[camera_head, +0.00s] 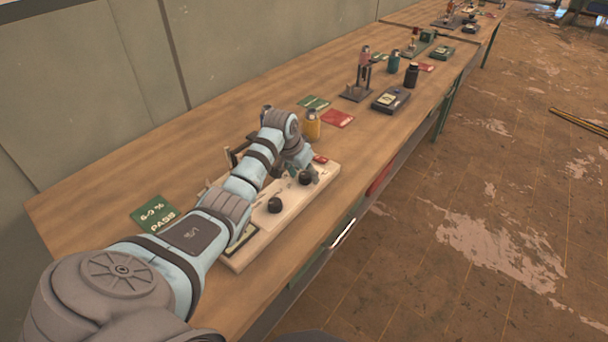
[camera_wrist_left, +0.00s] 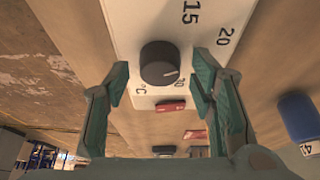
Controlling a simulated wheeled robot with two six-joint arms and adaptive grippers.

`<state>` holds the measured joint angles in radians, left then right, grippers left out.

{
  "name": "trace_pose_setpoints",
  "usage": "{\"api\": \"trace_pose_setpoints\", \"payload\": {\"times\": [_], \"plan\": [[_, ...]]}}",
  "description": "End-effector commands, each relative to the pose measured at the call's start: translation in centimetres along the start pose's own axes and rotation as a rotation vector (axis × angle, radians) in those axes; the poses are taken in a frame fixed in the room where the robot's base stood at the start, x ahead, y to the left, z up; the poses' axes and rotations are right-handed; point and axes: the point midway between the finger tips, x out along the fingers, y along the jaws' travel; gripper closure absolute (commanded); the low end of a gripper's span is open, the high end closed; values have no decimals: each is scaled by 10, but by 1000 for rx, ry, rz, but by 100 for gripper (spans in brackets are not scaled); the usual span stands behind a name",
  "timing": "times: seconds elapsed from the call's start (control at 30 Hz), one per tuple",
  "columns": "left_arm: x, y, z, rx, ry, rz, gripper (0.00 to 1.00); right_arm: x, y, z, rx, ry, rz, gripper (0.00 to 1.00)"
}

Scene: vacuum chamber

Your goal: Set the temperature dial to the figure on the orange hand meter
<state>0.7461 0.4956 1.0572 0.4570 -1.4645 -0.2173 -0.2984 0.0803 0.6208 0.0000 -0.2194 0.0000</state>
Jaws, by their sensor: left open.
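A white panel (camera_head: 327,180) with two black knobs lies on the bench. In the left wrist view, the black dial (camera_wrist_left: 160,63) stands on this panel beside a °C mark. Its white pointer line points right and slightly down, near a figure that looks like 30. The figures 15 and 20 show above. My left gripper (camera_wrist_left: 161,80) is open, with one green finger on each side of the dial and gaps between. In the head view my left gripper (camera_head: 298,168) is partly hidden by its arm. An orange object (camera_head: 312,124) stands behind the panel; I cannot read a figure on it.
A green card (camera_head: 154,212) reading PASS lies left of the panel. A red card (camera_head: 337,118) and a meter on a black base (camera_head: 390,99) lie farther along the bench. A blue object (camera_wrist_left: 299,118) with a partly cut figure stands at the wrist view's right.

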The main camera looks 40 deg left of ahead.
Motion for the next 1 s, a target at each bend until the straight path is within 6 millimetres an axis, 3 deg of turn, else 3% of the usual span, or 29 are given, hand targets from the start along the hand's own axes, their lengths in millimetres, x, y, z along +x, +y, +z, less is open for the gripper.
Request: {"api": "trace_pose_setpoints", "payload": {"times": [0.23,0.53,1.0], "plan": [[0,0,0,0,0,0,51,0,0,1,0,-2,0,100],[0,0,0,-1,0,0,97,0,0,2,0,-3,0,100],[-2,-2,-1,105,-1,43,97,-8,0,1,0,-4,0,100]]}}
